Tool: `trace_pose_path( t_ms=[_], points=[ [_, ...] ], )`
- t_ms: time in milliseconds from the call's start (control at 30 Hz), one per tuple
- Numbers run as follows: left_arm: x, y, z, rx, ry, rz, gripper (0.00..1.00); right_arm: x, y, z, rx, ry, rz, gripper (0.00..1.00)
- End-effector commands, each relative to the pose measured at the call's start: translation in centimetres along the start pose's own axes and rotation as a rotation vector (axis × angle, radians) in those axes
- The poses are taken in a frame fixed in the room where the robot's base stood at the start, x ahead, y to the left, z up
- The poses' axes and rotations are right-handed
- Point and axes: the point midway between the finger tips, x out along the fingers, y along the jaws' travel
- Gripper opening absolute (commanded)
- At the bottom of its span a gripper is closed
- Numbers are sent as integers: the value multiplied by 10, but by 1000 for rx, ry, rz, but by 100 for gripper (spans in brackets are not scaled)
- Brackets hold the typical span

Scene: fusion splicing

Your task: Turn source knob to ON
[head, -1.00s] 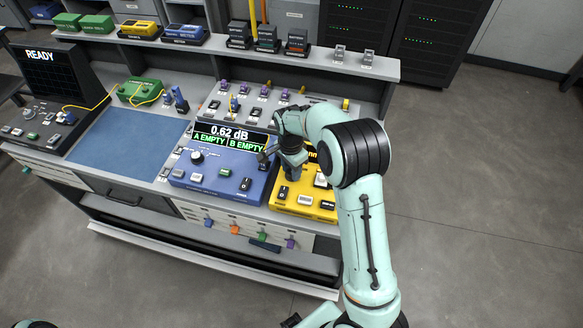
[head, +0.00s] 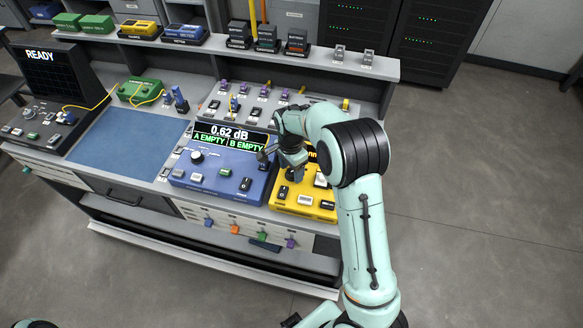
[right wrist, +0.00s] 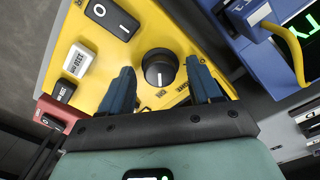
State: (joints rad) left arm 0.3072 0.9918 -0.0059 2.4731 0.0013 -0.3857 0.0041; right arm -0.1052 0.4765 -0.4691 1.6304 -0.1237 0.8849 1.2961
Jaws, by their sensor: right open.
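The yellow source unit (head: 303,203) stands at the right end of the bench, partly hidden by my right arm. Its round black knob (right wrist: 160,68) has a light pointer mark and shows between the fingers in the right wrist view. My right gripper (right wrist: 162,88) is open, with one blue finger on each side of the knob and a visible gap to each. I cannot tell how far the fingertips reach down around the knob. My left gripper is out of view.
A blue meter (head: 215,168) reading 0.62 dB, A EMPTY, B EMPTY stands left of the source. The source carries a black rocker switch (right wrist: 112,18) and a white button (right wrist: 79,61). A red part (right wrist: 58,112) lies near its edge. A blue mat (head: 125,140) is clear.

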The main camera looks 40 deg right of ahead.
Motion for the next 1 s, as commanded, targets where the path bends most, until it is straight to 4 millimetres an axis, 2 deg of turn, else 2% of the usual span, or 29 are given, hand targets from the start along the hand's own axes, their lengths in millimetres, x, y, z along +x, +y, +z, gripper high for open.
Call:
trace_pose_path(
  t_ms=[167,400,600,800,1000],
  points=[
    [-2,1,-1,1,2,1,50,-20,-1,0,-1,0,-5,63],
    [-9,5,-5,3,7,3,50,-74,-2,0,0,1,-9,63],
    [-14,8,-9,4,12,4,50,-113,-1,0,0,0,-6,63],
    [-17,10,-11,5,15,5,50,-132,-1,0,0,1,-3,63],
    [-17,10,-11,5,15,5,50,-134,0,0,0,1,-1,63]
  ],
)
